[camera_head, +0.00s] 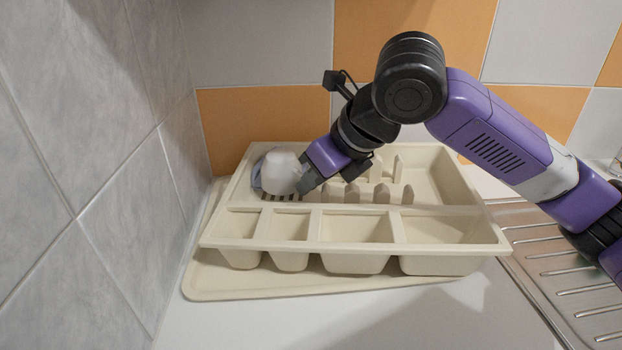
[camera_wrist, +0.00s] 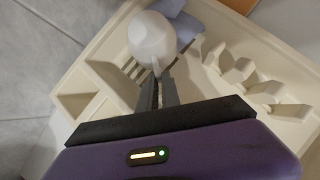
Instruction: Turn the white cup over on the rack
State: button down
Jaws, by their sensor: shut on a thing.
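The white cup (camera_head: 281,172) is at the back left of the cream rack (camera_head: 355,216), over its slotted floor. It looks mouth down, with a smooth closed top facing up, though its lower rim is hard to make out. My gripper (camera_head: 304,180) reaches in from the right and is shut on the cup's right side. In the wrist view, the fingers of my gripper (camera_wrist: 157,78) are close together at the near edge of the white cup (camera_wrist: 151,36). I cannot tell whether the cup touches the rack floor.
A blue-grey item (camera_head: 257,174) lies behind and left of the cup, partly hidden. Upright dividers (camera_head: 381,193) stand in the rack right of my gripper. The grey tiled wall (camera_head: 120,180) is close on the left. A ridged metal drainer (camera_head: 570,275) lies to the right.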

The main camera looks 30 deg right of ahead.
jog(key=shift+f, duration=0.15)
jog(key=c, duration=1.5)
grip_release()
jog(key=p+v, duration=0.1)
jog(key=v, duration=0.7)
